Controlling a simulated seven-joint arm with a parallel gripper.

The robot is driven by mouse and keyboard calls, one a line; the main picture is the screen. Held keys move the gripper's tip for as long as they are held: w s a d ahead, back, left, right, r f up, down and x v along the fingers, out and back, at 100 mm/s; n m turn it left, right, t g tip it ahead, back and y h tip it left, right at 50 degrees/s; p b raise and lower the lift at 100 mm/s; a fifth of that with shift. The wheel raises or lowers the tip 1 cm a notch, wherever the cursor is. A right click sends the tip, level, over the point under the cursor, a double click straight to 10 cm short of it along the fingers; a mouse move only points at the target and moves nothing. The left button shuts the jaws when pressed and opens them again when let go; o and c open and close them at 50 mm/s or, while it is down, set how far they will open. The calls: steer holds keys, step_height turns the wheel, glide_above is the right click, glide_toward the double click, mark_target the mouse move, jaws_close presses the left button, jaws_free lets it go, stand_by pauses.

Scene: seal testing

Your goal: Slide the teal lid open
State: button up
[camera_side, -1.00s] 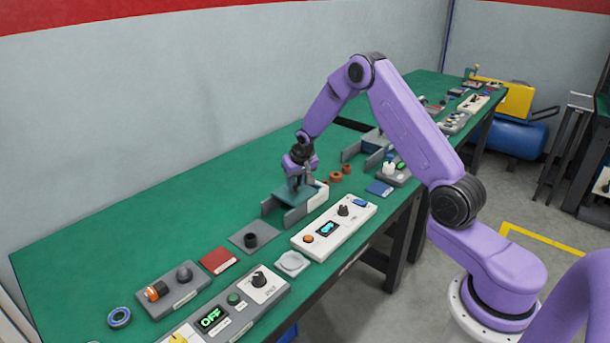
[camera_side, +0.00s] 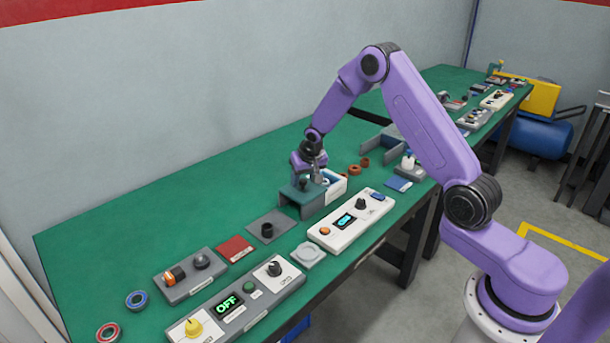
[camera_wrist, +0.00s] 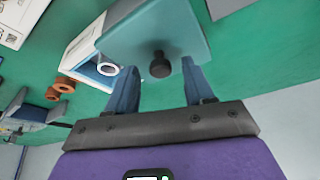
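The teal lid (camera_side: 302,193) rests to the left on grey supports beside the white box (camera_side: 336,188), whose blue interior shows uncovered at the right. In the wrist view the teal lid (camera_wrist: 185,30) has a black knob (camera_wrist: 159,66). My gripper (camera_side: 314,178) is low over the lid. In the wrist view the fingers of my gripper (camera_wrist: 160,78) are spread wide, one on each side of the knob, with clear gaps. The white box (camera_wrist: 84,45) there shows a white ring (camera_wrist: 107,69) in its opening.
A white control panel (camera_side: 350,222) stands close in front of the box. Brown rings (camera_side: 355,170) lie to the right. The green bench (camera_side: 180,205) is clear behind and at the left.

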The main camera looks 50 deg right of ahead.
steer(key=v, duration=1.7)
steer(key=shift+r, duration=0.2)
steer(key=shift+a, duration=0.1)
steer(key=s+a+n+g+y, duration=0.2)
steer(key=s+a+n, duration=0.6)
steer(key=s+a, duration=0.6)
steer(key=s+d+n+g, duration=0.1)
steer(key=s+n, duration=0.8)
steer(key=s, duration=1.4)
steer(key=shift+s+f+g, duration=0.2)
steer(key=shift+s+g, duration=0.2)
steer(key=shift+g, duration=0.1)
